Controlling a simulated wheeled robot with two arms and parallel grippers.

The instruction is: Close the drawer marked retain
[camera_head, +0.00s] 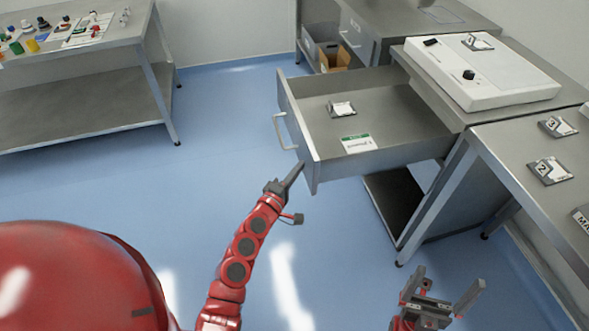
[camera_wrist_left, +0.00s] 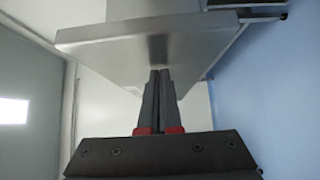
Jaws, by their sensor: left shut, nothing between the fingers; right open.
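An open drawer (camera_head: 390,98) sticks out to the left from a grey bench. Its front panel (camera_head: 297,132) carries a bar handle (camera_head: 283,130) on the outer face. Inside lie a small packet and a card with a green band; I cannot read a "retain" mark. My left gripper (camera_head: 298,168) is shut and empty, its tips at the lower near part of the front panel. In the left wrist view the shut fingers (camera_wrist_left: 162,75) point at the grey panel (camera_wrist_left: 130,42); whether they touch it I cannot tell. My right gripper (camera_head: 440,290) is open and empty, low at the front.
A white device (camera_head: 482,75) stands on the bench above the drawer. A lower side table (camera_head: 520,165) holds packets at the right. Another table (camera_head: 85,90) with bottles stands at the far left. Blue floor (camera_head: 200,165) is clear between.

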